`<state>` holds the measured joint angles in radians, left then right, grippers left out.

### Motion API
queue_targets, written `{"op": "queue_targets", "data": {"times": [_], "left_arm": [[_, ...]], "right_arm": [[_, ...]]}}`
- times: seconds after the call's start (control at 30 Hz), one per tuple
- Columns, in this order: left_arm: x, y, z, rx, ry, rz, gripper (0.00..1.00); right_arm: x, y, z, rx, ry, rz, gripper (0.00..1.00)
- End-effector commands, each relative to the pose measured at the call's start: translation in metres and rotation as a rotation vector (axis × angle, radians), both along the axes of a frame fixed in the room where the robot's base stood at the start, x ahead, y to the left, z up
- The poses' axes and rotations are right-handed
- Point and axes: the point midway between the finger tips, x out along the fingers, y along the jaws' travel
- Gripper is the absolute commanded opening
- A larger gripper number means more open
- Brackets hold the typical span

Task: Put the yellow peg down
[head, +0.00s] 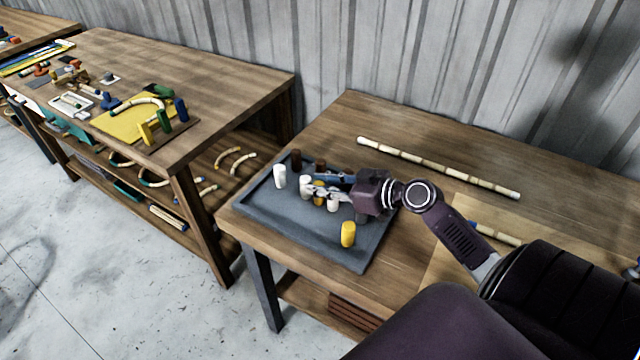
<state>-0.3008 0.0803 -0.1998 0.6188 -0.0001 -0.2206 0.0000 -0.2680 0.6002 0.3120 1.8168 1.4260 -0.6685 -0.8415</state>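My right gripper (312,185) reaches in from the right, low over the grey tray (345,259). Its fingers are closed around a yellow peg (319,199), which is partly hidden by the fingers. The peg looks upright; I cannot tell whether its bottom touches the tray. Another yellow peg (348,234) stands upright near the tray's front right edge, apart from the gripper. My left gripper is not in view.
White pegs stand close to the gripper, one to its left (280,176) and one below it (333,204). Brown pegs (296,159) stand at the tray's back. A long rattan pole (440,168) lies behind on the table. The tray's front left is clear.

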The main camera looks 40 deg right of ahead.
Motion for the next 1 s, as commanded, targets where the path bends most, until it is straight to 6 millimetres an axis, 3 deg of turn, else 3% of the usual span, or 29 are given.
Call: {"op": "queue_targets", "data": {"times": [0.1, 0.47, 0.6, 1.0], "left_arm": [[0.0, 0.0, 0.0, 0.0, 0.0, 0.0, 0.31], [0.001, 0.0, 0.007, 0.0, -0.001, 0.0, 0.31], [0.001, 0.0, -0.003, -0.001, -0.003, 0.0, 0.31], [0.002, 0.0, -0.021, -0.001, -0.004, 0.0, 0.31]], "right_arm": [[0.0, 0.0, 0.0, 0.0, 0.0, 0.0, 0.37], [0.0, 0.0, 0.006, 0.0, 0.0, 0.0, 0.37], [-0.017, -0.007, 0.006, -0.001, 0.002, -0.001, 0.37], [-0.081, -0.031, 0.032, -0.001, 0.003, 0.001, 0.37]]}}
